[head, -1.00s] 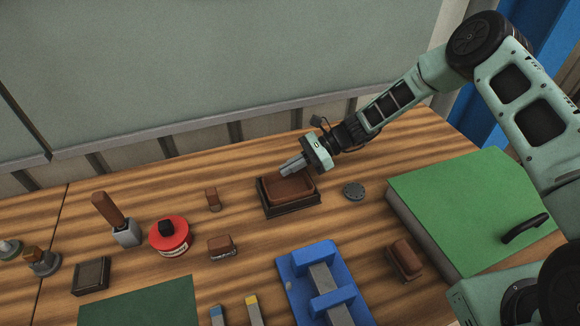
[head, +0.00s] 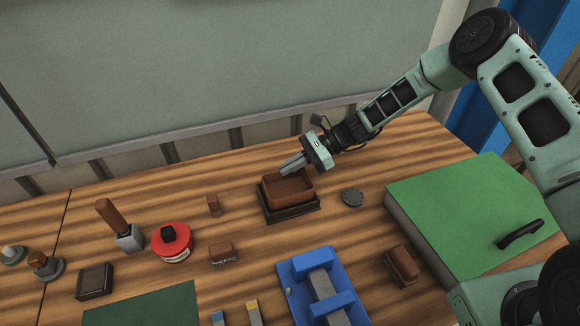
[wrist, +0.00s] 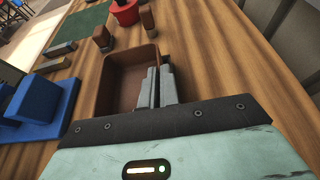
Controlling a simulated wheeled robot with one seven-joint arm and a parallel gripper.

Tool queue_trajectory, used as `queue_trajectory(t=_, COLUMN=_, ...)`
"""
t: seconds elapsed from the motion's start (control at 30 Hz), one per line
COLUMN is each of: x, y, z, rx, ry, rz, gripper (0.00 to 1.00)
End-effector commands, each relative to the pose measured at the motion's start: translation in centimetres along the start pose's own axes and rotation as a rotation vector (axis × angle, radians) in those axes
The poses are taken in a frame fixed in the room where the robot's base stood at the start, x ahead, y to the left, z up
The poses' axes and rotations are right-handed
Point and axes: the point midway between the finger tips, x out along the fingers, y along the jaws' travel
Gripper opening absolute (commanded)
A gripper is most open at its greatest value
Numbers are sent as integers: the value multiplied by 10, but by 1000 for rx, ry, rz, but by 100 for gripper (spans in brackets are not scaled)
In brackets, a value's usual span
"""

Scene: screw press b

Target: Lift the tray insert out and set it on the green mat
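The tray insert (head: 288,190) is a brown open box, empty inside. It sits raised above a black holder (head: 293,214), still over it, with its upper part clear of the holder's rim. My gripper (head: 291,164) is at the insert's far wall, its fingers pinching that wall. The wrist view shows the insert (wrist: 122,82) with the two grey fingers (wrist: 158,86) close together on either side of its wall. The flat dark green mat (head: 145,308) lies at the bottom left of the head view, partly cut off; the wrist view shows it (wrist: 80,30) at top left.
A blue fixture (head: 300,272) is in front. A green-topped case (head: 470,205) with a black handle is at right. A grey disc (head: 352,197) lies beside the holder.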

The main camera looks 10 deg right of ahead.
Motion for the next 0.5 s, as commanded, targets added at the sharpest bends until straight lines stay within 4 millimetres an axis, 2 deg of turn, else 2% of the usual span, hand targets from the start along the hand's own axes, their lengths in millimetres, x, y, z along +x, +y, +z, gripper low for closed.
queue_trajectory(t=0.5, x=-2, y=0, z=6, rx=-1, ry=0, rz=0, gripper=0)
